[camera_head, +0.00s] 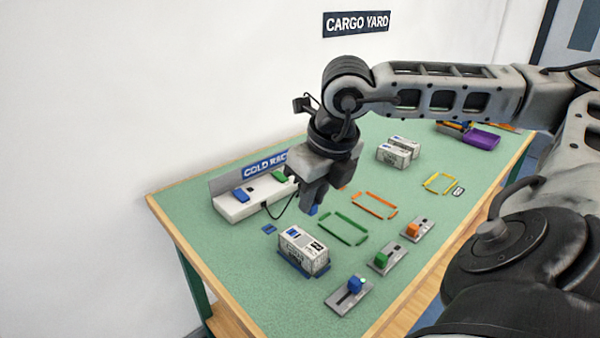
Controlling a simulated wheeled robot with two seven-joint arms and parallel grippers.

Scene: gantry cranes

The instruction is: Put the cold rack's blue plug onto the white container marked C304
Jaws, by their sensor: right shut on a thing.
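My right gripper (313,198) is over the table, just right of the cold rack, pointing down. It is shut on the blue plug (312,210), of which only a small blue part shows by the fingers. A black cable (277,215) loops from the rack toward the gripper. The white cold rack (237,208) carries a blue block and a green block and stands at the table's left back. A white container (303,251) stands on a blue base in front of the gripper, apart from it; its marking is too small to read. My left gripper is not in view.
Two more white containers (398,152) stand at the back right. Green (343,228), orange (374,205) and yellow (440,183) outlines lie on the table. Slider panels with blue, green and orange knobs (349,295) line the front edge. A purple tray (481,140) is far right.

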